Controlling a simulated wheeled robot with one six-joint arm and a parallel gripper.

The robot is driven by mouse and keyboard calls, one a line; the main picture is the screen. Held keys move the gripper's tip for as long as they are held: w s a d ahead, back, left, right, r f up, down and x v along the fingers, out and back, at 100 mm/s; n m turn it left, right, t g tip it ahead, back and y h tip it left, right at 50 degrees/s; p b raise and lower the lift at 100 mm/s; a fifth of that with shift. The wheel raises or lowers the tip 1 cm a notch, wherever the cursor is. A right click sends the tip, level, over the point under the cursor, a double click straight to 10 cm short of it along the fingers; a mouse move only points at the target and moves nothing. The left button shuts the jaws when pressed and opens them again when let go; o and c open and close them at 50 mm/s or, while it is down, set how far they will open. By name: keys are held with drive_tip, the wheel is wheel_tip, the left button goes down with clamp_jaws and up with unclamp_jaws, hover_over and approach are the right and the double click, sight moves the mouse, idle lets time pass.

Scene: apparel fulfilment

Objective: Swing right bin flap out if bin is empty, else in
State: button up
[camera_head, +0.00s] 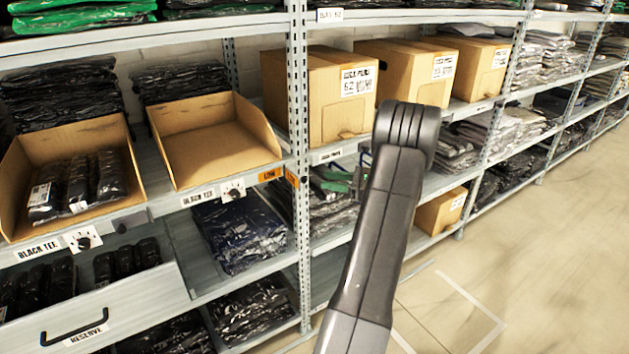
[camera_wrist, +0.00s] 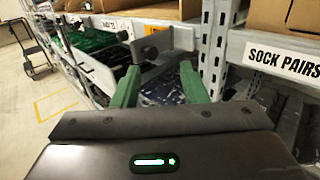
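The right bin (camera_head: 215,140) is an open cardboard bin and its floor is bare; it is empty. Its shelf lip carries a tee label, a white dial and an orange LOW panel (camera_head: 272,174). A second orange piece (camera_head: 292,178) shows beside the post; I cannot tell for sure if it is a swung-out flap. My gripper shows in the wrist view (camera_wrist: 160,85), its two green fingers apart with a gap between them. A grey plate with a knob (camera_wrist: 165,42) is just beyond the fingertips; contact is unclear. In the head view my arm hides part of the right side.
The left bin (camera_head: 125,150) holds several black packs above a BLACK TEE label. An open RESERVE drawer (camera_head: 150,300) juts out below it. A steel post (camera_head: 298,90) and a SOCK PAIRS label (camera_wrist: 284,60) are close to my gripper. The aisle floor (camera_head: 560,240) is clear.

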drive_tip(key=s+d, duration=0.1)
drive_tip(key=d, duration=0.6)
drive_tip(key=shift+s, duration=0.15)
drive_tip(key=shift+a, duration=0.15)
approach(296, 177)
drive_tip(key=w+a+f, duration=0.2)
drive_tip(key=w+a, duration=0.2)
drive_tip(key=shift+s+a+p, duration=0.2)
drive_tip(key=shift+p, duration=0.1)
drive_tip(key=shift+s, duration=0.1)
